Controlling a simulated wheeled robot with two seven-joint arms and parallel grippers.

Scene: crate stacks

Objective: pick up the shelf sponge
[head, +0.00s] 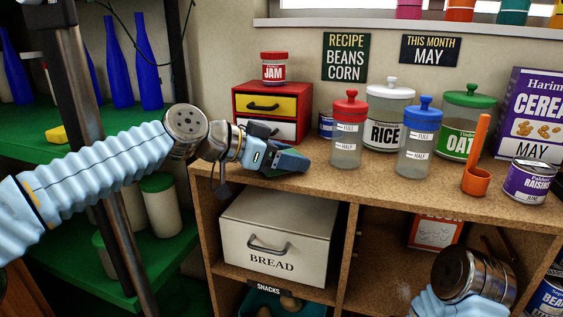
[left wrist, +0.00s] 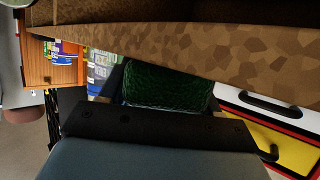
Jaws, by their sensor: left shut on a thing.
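My left gripper (head: 292,162) is at the counter's front edge, in front of the small drawer unit. It is shut on a dark green, rough-textured block that looks like a sponge (left wrist: 168,86); the block shows between the fingers in the left wrist view. In the head view the gripper mostly hides it. A small yellow block (head: 56,134) lies on the green shelf at the left; I cannot tell whether it is a sponge too. My right wrist is at the lower right; its fingers do not show.
The counter (head: 345,172) holds a drawer unit (head: 270,103) with a jam jar (head: 274,68) on top, several canisters, an orange scoop (head: 476,180) and a raisin can (head: 529,181). A bread box (head: 278,236) sits below. Blue bottles (head: 148,65) stand on the left shelf.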

